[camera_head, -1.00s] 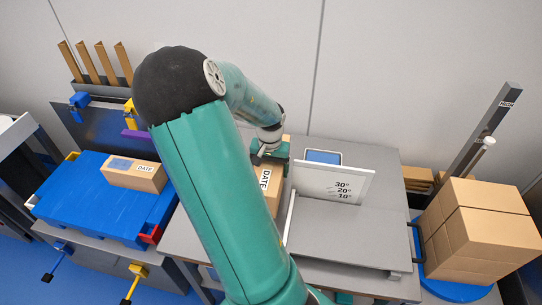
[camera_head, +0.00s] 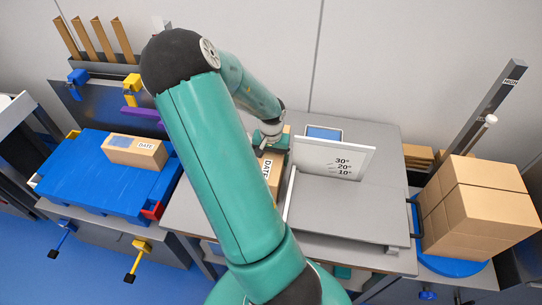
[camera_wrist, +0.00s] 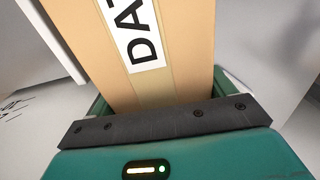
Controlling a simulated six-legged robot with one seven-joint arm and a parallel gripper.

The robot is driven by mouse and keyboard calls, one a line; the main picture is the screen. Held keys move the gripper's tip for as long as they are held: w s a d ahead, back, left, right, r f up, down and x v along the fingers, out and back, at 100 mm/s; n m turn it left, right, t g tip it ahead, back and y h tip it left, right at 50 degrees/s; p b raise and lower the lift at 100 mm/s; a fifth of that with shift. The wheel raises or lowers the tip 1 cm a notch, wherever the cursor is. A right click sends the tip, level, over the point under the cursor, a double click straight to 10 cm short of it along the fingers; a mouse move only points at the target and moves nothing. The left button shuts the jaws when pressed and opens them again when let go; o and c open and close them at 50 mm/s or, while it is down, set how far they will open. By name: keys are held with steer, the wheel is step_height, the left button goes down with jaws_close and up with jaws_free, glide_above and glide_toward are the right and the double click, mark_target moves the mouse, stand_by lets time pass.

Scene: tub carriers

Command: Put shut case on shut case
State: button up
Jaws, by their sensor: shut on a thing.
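A shut brown case (camera_head: 274,172) with a white DATE label stands on or just above the grey table, left of the angled white board. My gripper (camera_head: 272,146) is shut on its upper end. In the wrist view the case (camera_wrist: 190,45) fills the space between the jaws, label facing up. Its lower part is hidden behind my arm, so I cannot tell if it touches the table.
A white board marked with angles (camera_head: 335,162) stands right of the held case. Stacked brown boxes (camera_head: 480,210) sit on a blue round base at the right, beside a grey post (camera_head: 490,105). Yellow (camera_head: 132,88) and blue clamps stand behind the platform.

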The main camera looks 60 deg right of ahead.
steer(key=o, duration=1.8)
steer(key=shift+c, duration=0.2)
steer(key=shift+f, duration=0.1)
step_height(320, 180, up, 12)
steer(key=shift+r, duration=0.2)
steer(key=w+a+r+n+t, duration=0.1)
steer(key=a+r+n, duration=0.2)
steer(key=a, duration=0.6)
steer(key=w+a+r+n+t+y, duration=0.1)
steer(key=a+r+n, duration=0.2)
steer(key=a+r, duration=0.3)
steer(key=w+a+r+n+t, duration=0.1)
steer(key=a+r, duration=0.4)
steer(key=a, duration=0.8)
steer(key=shift+w+r+n+t, duration=0.15)
steer(key=shift+w+n+t, duration=0.35)
steer(key=shift+n, duration=0.7)
steer(key=shift+o, duration=0.2)
steer(key=s+a+r+n, duration=0.2)
steer(key=a, duration=0.2)
steer(key=s+a+r+n+t+h, duration=0.1)
steer(key=s+a+r+n, duration=0.1)
steer(key=s+a, duration=0.1)
steer(key=shift+s+a+t, duration=0.25)
steer(key=shift+a+t, duration=0.05)
steer(key=shift+a, duration=0.5)
